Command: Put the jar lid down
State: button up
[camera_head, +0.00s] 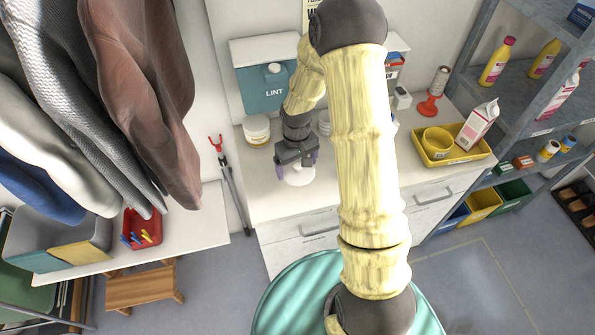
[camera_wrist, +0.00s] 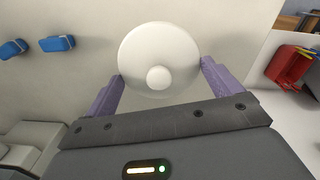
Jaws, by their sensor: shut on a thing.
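The jar lid (camera_wrist: 158,62) is a white disc with a round knob in its middle. In the wrist view it sits between the two purple fingers of my gripper (camera_wrist: 160,85), which are shut on its sides. In the head view the lid (camera_head: 298,177) shows white below my gripper (camera_head: 297,160), over the front part of the pale counter (camera_head: 290,203). I cannot tell whether it touches the counter. A round jar (camera_head: 257,131) with a yellowish band stands on the counter, behind and left of my gripper.
A teal LINT box (camera_head: 262,88) is behind the gripper. A yellow tray (camera_head: 460,159) with a yellow bowl (camera_head: 437,141) and a carton (camera_head: 478,124) stands right, near a red-based roller (camera_head: 428,107). Bare counter lies left of the lid. Clothes (camera_head: 140,90) hang left.

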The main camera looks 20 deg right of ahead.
aim_at(297, 173)
jog(key=shift+f+p, duration=0.4)
jog(key=shift+f, duration=1.65)
jog(key=shift+f, duration=0.1)
jog(key=o, duration=0.7)
notch_tip(297, 173, up, 12)
jog(key=shift+r+b, duration=0.15)
jog(key=shift+b, duration=0.9)
